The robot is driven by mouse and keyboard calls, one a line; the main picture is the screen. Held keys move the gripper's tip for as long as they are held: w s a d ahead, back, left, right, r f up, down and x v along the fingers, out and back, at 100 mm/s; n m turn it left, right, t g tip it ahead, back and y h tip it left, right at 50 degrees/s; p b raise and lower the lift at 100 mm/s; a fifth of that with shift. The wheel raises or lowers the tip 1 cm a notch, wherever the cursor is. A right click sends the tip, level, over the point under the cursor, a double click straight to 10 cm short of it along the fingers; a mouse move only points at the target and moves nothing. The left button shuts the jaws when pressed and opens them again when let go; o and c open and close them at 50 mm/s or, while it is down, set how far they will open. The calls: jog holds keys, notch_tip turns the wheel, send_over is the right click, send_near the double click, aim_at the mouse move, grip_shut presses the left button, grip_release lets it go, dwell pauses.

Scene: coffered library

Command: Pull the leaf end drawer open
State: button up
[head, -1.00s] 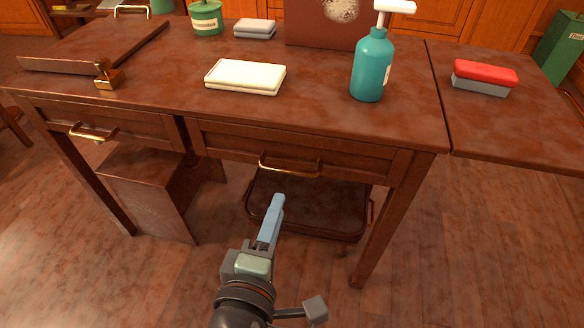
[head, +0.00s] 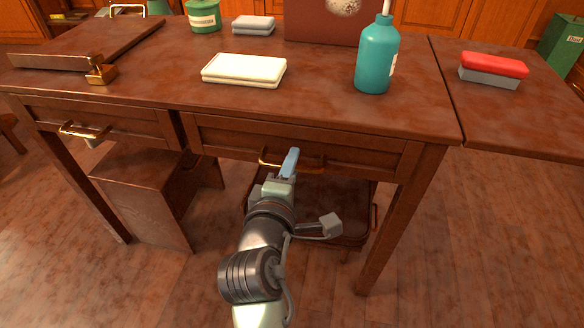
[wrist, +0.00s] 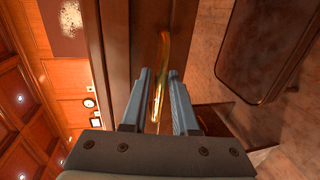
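The desk drawer nearest the leaf (head: 530,115) is the right-hand drawer (head: 365,150), and its front sits flush in the frame under the top. Its brass bar handle (head: 268,161) is partly hidden behind my gripper (head: 290,163) in the head view. In the wrist view the handle (wrist: 163,55) runs lengthwise between the two blue fingers of my gripper (wrist: 158,75). The fingers are apart, with a gap on either side of the bar. Whether either finger touches the bar cannot be told.
A left drawer (head: 95,120) has its own brass handle. A teal pump bottle (head: 376,60), white stacked pads (head: 244,70) and a red-topped block (head: 492,68) stand on top. A dark tray-like stool (head: 340,215) is under the right drawer, close to my arm.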

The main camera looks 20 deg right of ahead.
jog(key=shift+c, duration=0.3)
grip_shut()
dwell(1.2)
